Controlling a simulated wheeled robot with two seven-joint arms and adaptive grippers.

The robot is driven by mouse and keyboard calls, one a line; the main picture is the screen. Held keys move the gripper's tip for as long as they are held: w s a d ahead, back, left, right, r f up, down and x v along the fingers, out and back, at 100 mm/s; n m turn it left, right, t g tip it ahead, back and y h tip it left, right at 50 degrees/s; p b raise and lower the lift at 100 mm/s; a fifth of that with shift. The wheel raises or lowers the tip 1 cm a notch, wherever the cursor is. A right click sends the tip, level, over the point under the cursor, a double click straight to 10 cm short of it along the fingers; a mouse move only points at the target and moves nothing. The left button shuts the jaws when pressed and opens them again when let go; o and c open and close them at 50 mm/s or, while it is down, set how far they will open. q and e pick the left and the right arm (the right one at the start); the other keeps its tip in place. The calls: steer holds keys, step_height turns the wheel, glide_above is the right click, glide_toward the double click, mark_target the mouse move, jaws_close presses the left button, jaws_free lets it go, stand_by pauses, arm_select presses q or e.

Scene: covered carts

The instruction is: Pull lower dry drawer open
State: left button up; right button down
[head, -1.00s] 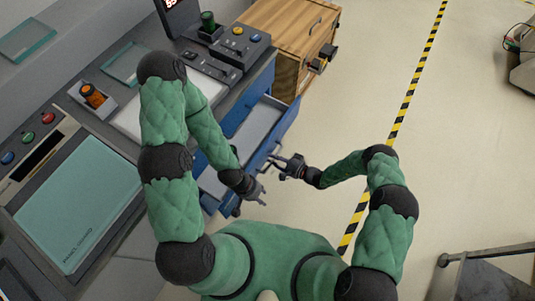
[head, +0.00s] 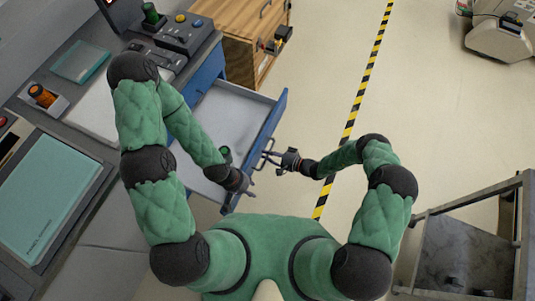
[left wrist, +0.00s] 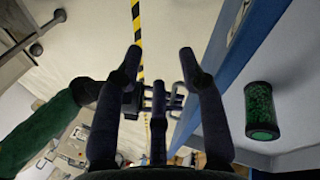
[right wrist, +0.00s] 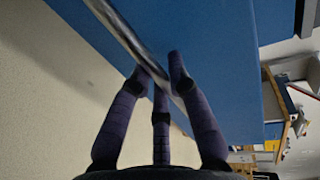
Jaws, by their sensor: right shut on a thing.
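The lower drawer (head: 222,122) is blue with a pale inside and stands well out from the blue cabinet. Its blue front (right wrist: 215,60) fills much of the right wrist view. A metal bar handle (right wrist: 118,30) runs along that front. My right gripper (head: 272,157) is at the handle, its fingers closed around the bar. My left gripper (head: 250,184) is over the drawer's near end, fingers spread and empty, as the left wrist view (left wrist: 160,70) shows.
A wooden drawer cabinet (head: 240,35) stands beyond. A metal cart (head: 470,240) is at the right. The floor between is clear.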

stand_by(0.3)
steer(key=c, duration=1.2)
jaws_free()
steer(key=v, duration=1.2)
steer(key=shift+d, duration=0.1)
